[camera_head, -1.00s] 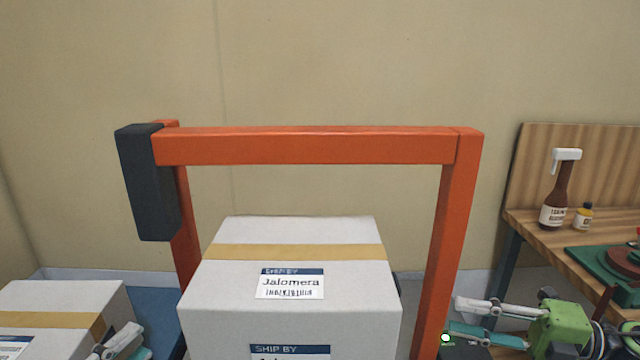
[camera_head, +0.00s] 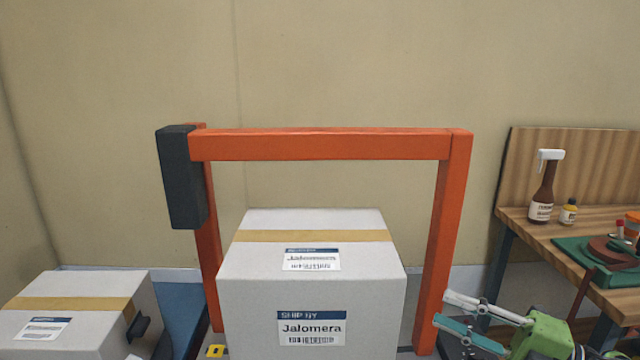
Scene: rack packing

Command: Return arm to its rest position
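My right gripper (camera_head: 442,308) is at the lower right, beside the right post of the orange frame. Its white finger and teal finger stand apart with nothing between them, so it is open and empty. Only a small pale bit at the bottom edge, by the left box, may be my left gripper; its fingers cannot be made out. A white box (camera_head: 250,290) with a tan tape strip and a "Jalomera" label stands inside the orange frame (camera_head: 320,145). Neither gripper touches this box in view.
Another taped white box (camera_head: 60,318) is at the lower left, with a dark handle-like part on its right side. A dark block (camera_head: 180,180) hangs on the frame's left post.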

